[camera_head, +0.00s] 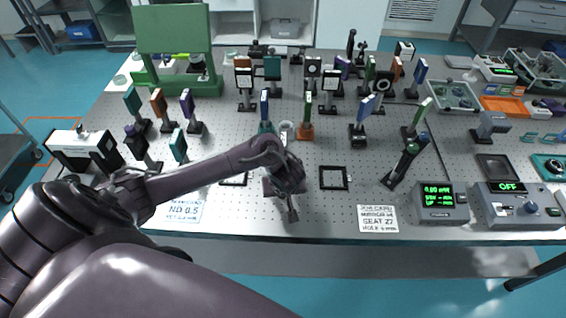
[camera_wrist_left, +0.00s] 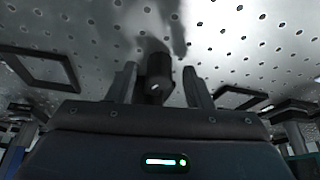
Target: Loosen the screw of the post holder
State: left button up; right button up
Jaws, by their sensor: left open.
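My left gripper (camera_head: 288,200) is low over the front middle of the optical table, its arm coming in from the left. In the left wrist view, its two fingers (camera_wrist_left: 160,88) stand apart, one on each side of a dark cylindrical part with a small bright spot (camera_wrist_left: 157,78). This looks like the post holder or its screw; I cannot tell which, nor whether the fingers touch it. In the head view my gripper and wrist cover this spot, so the part is not clearly seen there. My right gripper is out of view.
The perforated optical table (camera_head: 330,222) has bare room around the gripper. A black square frame (camera_head: 322,178) lies to its right, and a card (camera_head: 378,219) lies at the front edge. A green-display meter (camera_head: 440,203) stands at right.

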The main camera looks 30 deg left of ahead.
pick_arm(q)
jog(key=c, duration=1)
jog(key=shift+s+a+m+h, duration=0.15)
jog(key=shift+m+h, duration=0.25)
jog(key=shift+m, duration=0.8)
jog(key=shift+m+t, duration=0.3)
jog(key=shift+f, duration=0.1)
jog(key=o, duration=1)
jog(key=p+v, duration=0.3)
jog(key=v, duration=0.4)
jog(key=shift+r+p, duration=0.4)
